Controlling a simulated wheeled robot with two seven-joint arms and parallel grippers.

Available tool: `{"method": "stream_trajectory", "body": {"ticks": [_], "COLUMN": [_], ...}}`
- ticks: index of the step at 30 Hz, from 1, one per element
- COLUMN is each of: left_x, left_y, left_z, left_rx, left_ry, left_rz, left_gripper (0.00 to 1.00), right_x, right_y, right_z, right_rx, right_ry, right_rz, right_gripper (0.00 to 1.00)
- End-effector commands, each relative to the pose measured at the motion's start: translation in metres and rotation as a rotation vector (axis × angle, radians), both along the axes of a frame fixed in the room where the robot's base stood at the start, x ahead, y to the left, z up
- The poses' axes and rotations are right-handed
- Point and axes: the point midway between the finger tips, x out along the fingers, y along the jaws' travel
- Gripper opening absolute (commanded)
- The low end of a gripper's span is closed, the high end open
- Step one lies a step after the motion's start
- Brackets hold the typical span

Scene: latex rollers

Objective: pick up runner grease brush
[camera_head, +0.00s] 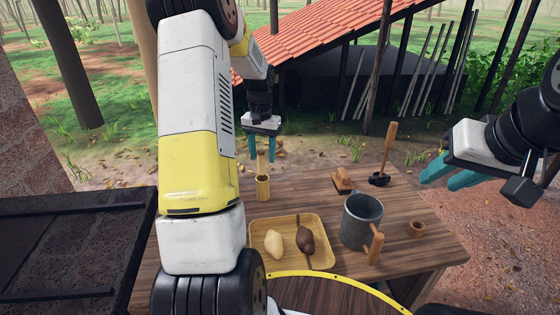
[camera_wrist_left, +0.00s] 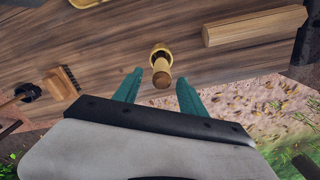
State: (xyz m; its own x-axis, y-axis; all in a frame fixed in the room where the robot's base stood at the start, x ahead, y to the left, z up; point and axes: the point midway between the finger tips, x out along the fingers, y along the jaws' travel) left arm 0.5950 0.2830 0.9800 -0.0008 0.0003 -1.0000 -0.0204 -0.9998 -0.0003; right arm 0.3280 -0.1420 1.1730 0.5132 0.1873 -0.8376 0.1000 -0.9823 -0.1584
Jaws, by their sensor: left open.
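The runner grease brush appears to be the wooden-handled tool (camera_head: 262,160) standing upright in a small bamboo cup (camera_head: 262,187) at the back left of the table. In the left wrist view its handle (camera_wrist_left: 161,78) points toward the camera from the cup's round rim (camera_wrist_left: 153,50). My left gripper (camera_head: 265,158) is open above the cup, and in the left wrist view its teal fingertips (camera_wrist_left: 160,80) lie on either side of the handle, apparently without touching it. The brush's lower end is hidden in the cup. My right gripper (camera_head: 436,184) is open and empty, off the table's right side.
A wooden tray (camera_head: 257,222) holds a pale lump and a brown lump. A grey metal mug (camera_head: 361,220) with a wooden handle stands right of it.

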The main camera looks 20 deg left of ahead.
Motion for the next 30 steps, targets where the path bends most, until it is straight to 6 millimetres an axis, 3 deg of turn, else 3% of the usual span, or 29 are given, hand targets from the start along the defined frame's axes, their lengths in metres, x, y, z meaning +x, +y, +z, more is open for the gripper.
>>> {"method": "stream_trajectory", "body": {"ticks": [12,20,27,30], "left_x": [-0.009,-0.008,-0.008,-0.008], "left_y": [0.0,0.0,0.0,0.0], "left_z": [-0.053,-0.055,-0.055,-0.055], "left_rx": [0.0,0.0,0.0,0.0], "left_ry": [0.001,-0.001,-0.001,-0.001], "left_rz": [-0.001,0.0,0.0,0.0], "left_gripper": [0.49,0.49,0.04,0.0], "right_x": [0.0,0.0,0.0,0.0], "right_y": [0.0,0.0,0.0,0.0], "right_z": [0.0,0.0,0.0,0.0], "right_rx": [0.0,0.0,0.0,0.0], "right_ry": [0.0,0.0,0.0,0.0], "right_rz": [0.0,0.0,0.0,0.0], "right_gripper": [0.36,0.36,0.36,0.36]}}
